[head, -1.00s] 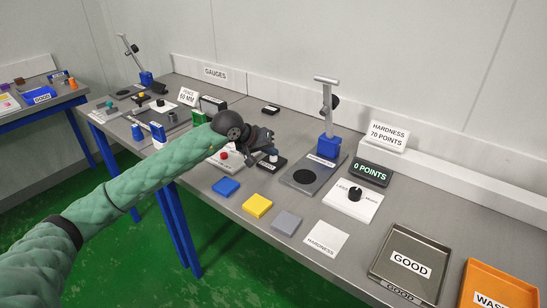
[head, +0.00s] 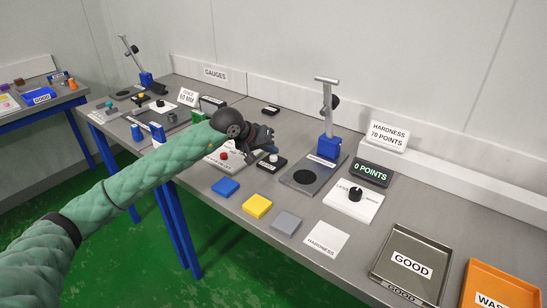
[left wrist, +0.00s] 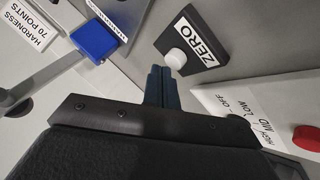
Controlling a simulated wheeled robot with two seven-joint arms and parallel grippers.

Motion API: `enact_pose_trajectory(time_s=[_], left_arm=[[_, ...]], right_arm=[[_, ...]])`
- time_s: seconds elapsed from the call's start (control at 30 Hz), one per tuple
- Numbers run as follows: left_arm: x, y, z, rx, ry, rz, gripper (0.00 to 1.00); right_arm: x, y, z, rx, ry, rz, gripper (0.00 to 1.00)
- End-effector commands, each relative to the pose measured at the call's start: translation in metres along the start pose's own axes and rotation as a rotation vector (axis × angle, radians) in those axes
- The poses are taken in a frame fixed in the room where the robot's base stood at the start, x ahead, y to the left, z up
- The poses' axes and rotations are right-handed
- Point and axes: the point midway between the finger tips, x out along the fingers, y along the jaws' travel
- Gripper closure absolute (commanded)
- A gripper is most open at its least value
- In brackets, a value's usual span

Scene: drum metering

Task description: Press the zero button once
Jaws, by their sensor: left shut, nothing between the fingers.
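The zero button is a white round cap (left wrist: 175,58) on a small black box labelled ZERO (left wrist: 208,38) in the left wrist view. In the head view the cap (head: 273,157) shows on its black box (head: 270,165), on the bench in front of the blue-footed stand. My left gripper (head: 272,147) is shut and empty, just behind and above the cap in the head view. In the left wrist view its closed fingertips (left wrist: 160,72) appear close beside the cap; contact cannot be told. The display (head: 371,172) reads 0 POINTS. My right gripper is not in view.
A white panel with a red button (head: 224,156) stands left of the zero box. The hardness stand (head: 327,147) is to its right. Blue (head: 226,187), yellow (head: 257,206) and grey (head: 286,222) blocks lie in front. The GOOD tray (head: 411,265) is at front right.

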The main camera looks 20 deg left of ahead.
Motion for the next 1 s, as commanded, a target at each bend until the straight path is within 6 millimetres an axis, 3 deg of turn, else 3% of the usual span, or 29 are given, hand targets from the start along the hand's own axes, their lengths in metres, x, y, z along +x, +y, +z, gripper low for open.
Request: enact_pose_trajectory(time_s=[0.57, 1.0], left_arm=[[-0.007, 0.005, -0.006, 0.001, 0.001, 0.000, 1.00], [-0.030, 0.022, -0.023, 0.001, 0.002, 0.000, 1.00]], right_arm=[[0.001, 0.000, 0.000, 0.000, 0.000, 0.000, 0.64], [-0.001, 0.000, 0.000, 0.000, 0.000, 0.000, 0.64]])
